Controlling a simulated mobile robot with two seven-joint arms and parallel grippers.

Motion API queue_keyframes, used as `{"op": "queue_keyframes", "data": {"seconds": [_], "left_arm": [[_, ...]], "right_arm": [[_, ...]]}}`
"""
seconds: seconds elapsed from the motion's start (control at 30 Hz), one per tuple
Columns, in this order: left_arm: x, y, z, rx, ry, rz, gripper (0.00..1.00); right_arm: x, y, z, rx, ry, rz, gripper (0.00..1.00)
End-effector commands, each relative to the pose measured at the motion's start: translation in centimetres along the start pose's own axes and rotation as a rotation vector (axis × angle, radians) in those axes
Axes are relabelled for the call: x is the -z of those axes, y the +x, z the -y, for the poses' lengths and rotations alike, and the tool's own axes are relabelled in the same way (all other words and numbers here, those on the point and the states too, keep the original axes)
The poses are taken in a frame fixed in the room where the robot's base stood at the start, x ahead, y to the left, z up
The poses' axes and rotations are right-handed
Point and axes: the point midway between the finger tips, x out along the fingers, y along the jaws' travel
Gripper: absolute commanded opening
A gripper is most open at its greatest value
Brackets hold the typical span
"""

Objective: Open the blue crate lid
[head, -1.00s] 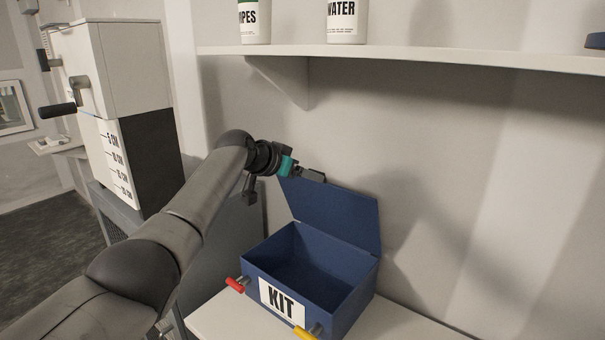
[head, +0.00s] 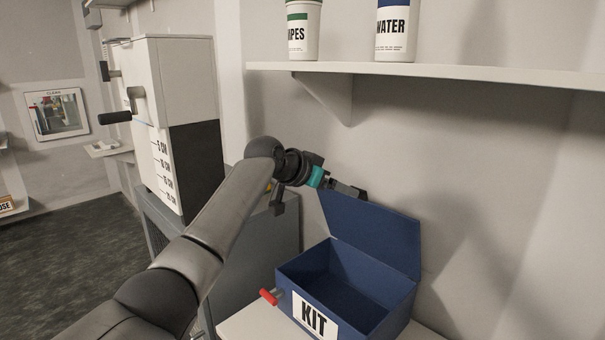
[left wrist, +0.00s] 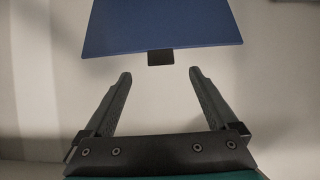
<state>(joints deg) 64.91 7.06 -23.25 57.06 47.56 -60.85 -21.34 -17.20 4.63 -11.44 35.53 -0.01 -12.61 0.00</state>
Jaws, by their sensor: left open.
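My left gripper (head: 358,192) is at the lid's upper left corner in the head view. In the left wrist view its fingers (left wrist: 160,75) are apart with nothing between them; the tab lies just beyond the tips. My right gripper is not in view.
A white shelf (head: 450,72) above the crate holds a WIPES tub (head: 298,35) and a WATER tub (head: 395,32). A tall white and black machine (head: 180,80) with a side handle stands at the left. The bench (head: 250,322) has little bare room beside the crate.

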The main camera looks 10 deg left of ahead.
Motion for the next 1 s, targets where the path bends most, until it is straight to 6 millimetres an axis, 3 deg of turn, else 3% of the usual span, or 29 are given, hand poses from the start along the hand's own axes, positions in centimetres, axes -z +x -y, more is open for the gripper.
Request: {"op": "queue_keyframes", "data": {"seconds": [0.7,1.0], "left_arm": [[-0.1,-9.4,0.1,0.003,0.002,0.000,0.93],[0.0,-11.4,0.0,0.001,0.001,0.001,0.93]], "right_arm": [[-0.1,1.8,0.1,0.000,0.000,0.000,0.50],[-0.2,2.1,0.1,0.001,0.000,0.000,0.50]]}}
